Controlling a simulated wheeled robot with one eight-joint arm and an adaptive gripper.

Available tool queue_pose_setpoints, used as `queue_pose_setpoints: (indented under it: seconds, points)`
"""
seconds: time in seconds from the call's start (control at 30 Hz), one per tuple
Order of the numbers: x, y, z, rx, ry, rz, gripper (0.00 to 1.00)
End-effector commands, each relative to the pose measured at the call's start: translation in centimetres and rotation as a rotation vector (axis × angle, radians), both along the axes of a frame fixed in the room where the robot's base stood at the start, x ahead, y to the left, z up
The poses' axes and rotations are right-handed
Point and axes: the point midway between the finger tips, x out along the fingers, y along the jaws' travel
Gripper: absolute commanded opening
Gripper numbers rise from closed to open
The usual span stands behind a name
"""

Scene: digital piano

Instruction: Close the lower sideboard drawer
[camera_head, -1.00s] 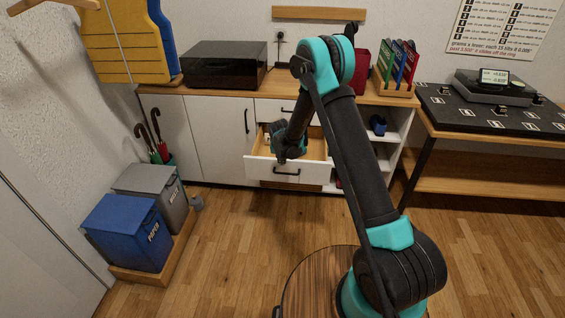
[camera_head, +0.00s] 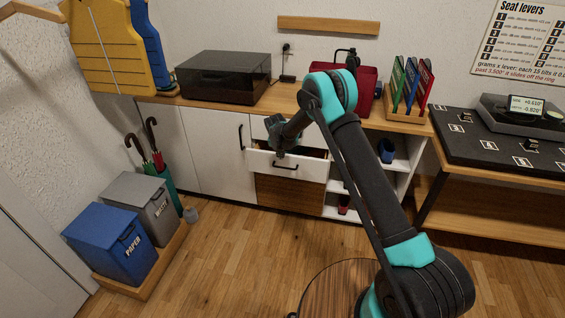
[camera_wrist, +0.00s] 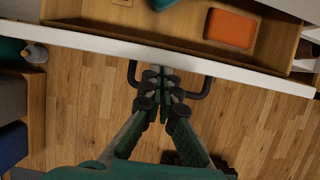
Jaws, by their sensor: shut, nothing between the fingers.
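The lower sideboard drawer (camera_head: 312,170) has a white front with a dark bar handle (camera_head: 286,167). It stands partly open, with a dark strip of its inside visible above the front. My gripper (camera_head: 279,153) is at the drawer's front, near the handle. In the wrist view, my gripper (camera_wrist: 161,80) is shut and empty, its fingertips close to the drawer front's white edge (camera_wrist: 100,43) and between the arms of the handle (camera_wrist: 204,90). I cannot tell whether they touch. An orange box (camera_wrist: 231,28) lies inside the wooden drawer.
The white sideboard (camera_head: 203,150) carries a dark-lidded box (camera_head: 222,78) and a red case (camera_head: 368,85). Blue (camera_head: 108,243) and grey (camera_head: 142,207) bins stand on the left. A dark-topped table (camera_head: 480,145) is on the right. Wooden floor (camera_head: 235,250) before the drawer is clear.

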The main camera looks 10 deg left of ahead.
Motion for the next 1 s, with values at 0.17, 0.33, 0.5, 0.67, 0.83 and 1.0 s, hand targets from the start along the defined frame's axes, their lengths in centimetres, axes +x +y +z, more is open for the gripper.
queue_pose_setpoints:
  seconds: [0.17, 0.33, 0.5, 0.67, 0.83, 1.0]
  points:
    - [2.9, -0.2, 0.0, -0.001, -0.001, -0.001, 0.00]
    - [4.5, -0.2, 0.0, 0.000, 0.000, 0.000, 0.00]
    - [5.1, -0.2, 0.0, 0.000, 0.000, 0.001, 0.00]
    - [5.2, -0.2, 0.0, 0.000, 0.000, 0.001, 0.00]
    - [5.2, -0.2, 0.0, 0.000, 0.000, 0.001, 0.00]
    - [4.9, 0.0, 0.0, 0.000, 0.000, 0.001, 0.00]
